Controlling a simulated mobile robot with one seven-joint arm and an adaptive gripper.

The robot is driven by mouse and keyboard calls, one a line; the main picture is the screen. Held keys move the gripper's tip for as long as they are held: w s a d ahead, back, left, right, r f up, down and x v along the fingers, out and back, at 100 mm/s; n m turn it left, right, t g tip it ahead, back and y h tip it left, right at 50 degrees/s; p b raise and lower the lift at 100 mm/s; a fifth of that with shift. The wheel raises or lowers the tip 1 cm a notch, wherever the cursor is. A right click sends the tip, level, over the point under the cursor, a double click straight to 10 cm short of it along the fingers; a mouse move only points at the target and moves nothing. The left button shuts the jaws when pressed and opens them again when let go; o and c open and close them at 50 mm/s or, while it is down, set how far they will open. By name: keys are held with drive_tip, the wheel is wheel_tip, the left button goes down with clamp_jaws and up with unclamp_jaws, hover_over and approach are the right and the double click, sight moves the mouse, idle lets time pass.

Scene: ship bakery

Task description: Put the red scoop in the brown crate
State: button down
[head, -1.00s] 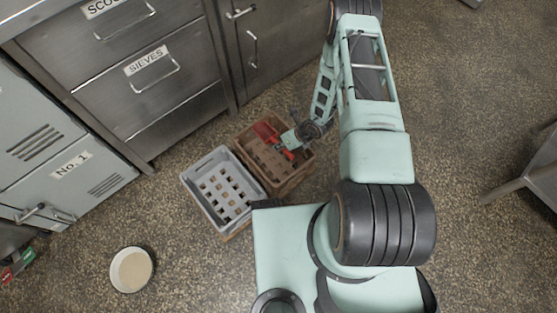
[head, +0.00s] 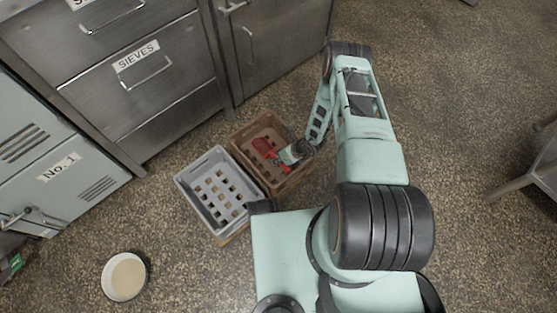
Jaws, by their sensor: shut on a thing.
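The brown crate (head: 238,137) stands on the floor in front of the steel cabinets, in the head view. The red scoop (head: 264,148) is over the crate's opening, its head towards the crate's left part. I cannot tell whether it touches the crate's bottom. My gripper (head: 282,157) is above the right part of the crate, shut on the scoop, and hides part of it.
A grey crate (head: 187,187) stands against the brown crate's left side. Steel drawers (head: 150,75) rise behind both crates. A white-rimmed round bowl (head: 125,277) is on the floor at lower left. Grey metal legs (head: 525,178) stand far right.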

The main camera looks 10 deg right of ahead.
drive_tip(key=shift+f, duration=0.1)
drive_tip(key=c, duration=1.9)
unclamp_jaws()
drive_tip(key=shift+r, duration=0.2)
drive_tip(key=p+v, duration=0.4)
drive_tip(key=v, duration=0.8)
